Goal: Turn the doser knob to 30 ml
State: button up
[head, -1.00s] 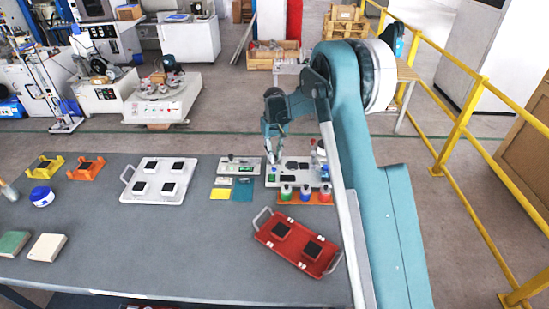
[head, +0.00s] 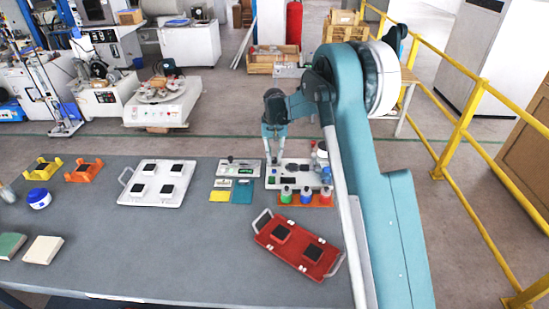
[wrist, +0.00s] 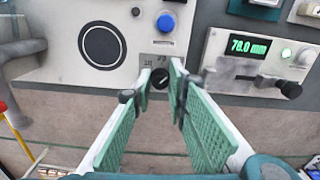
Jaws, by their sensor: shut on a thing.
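The doser knob (wrist: 159,84) is a small black dial on the pale doser panel (wrist: 45,65), with small printed marks above it, too small to read surely. My gripper (wrist: 160,80) has its green ribbed fingers closed around the knob, one fingertip on each side. The fingertips hide the knob's sides, and I cannot tell surely which mark its pointer meets. In the head view, my gripper (head: 274,160) points down at the far left part of the doser panel (head: 305,181). The knob itself is hidden there.
In the wrist view, a blue button (wrist: 166,22) and a black round pad (wrist: 102,45) lie near the knob. A gauge with a green display (wrist: 248,45) reading about 78.0 mm stands right. Capped bottles (head: 305,195) and a red tray (head: 298,262) stand in front of the panel.

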aim_at(274, 158)
jog(key=o, duration=0.9)
jog(key=shift+r, duration=0.1)
notch_tip(274, 158, up, 12)
dwell(0.3)
